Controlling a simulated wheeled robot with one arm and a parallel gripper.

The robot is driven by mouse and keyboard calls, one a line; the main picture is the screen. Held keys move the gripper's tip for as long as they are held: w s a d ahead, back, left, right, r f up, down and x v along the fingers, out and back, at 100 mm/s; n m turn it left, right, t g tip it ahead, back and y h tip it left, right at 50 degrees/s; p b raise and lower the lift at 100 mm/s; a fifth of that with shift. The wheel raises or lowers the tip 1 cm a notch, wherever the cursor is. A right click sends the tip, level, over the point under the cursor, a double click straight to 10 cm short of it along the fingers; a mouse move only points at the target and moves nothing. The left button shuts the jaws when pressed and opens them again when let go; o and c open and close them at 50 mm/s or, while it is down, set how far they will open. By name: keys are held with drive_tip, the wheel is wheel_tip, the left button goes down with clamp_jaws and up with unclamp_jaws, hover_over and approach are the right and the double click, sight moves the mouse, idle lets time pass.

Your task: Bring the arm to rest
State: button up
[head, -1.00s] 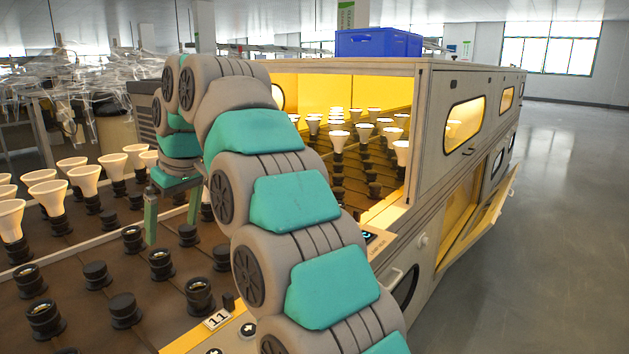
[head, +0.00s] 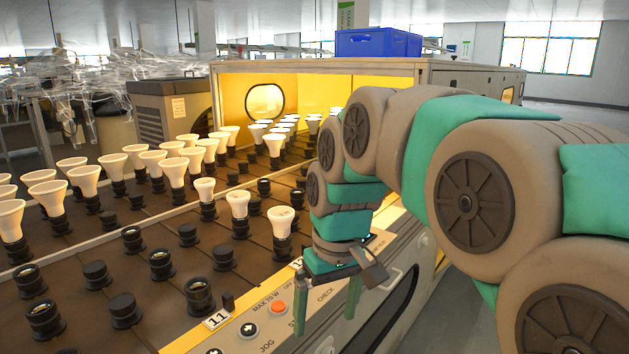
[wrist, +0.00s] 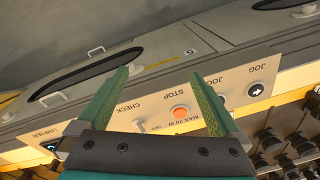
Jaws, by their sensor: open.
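My gripper (head: 340,298) is open and empty, with its two green fingers pointing down in front of the burn-in rack's control panel (head: 283,322). In the wrist view my gripper (wrist: 164,85) also shows nothing between its fingers. The panel (wrist: 150,118) lies beyond them, with the orange stop button (wrist: 180,112) seen between the fingers. My arm arches in from the right in the head view and hides part of the rack behind it. Whether the fingertips touch the panel cannot be told; they look apart from it.
White bulbs (head: 239,204) stand in black sockets on the brown deck (head: 80,245) to the left, with several empty sockets (head: 199,297) near the front. A yellow-lit chamber (head: 232,95) opens behind. A blue crate (head: 378,43) sits on top. Grey floor (head: 575,117) is clear at right.

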drive_tip(key=s+d+f+m, duration=0.1)
drive_tip(key=s+d+f, duration=0.3)
drive_tip(key=s, duration=0.3)
drive_tip(key=s+d+f+m+g, duration=0.1)
drive_tip(key=s+d+f+m, duration=0.1)
drive_tip(key=s+d+f, duration=0.2)
drive_tip(key=s+d+f+m+g+h, duration=0.1)
drive_tip(key=s+d+f, duration=0.4)
drive_tip(key=s, duration=0.6)
drive_tip(key=shift+f+m, duration=0.2)
drive_tip(key=shift+m, duration=0.5)
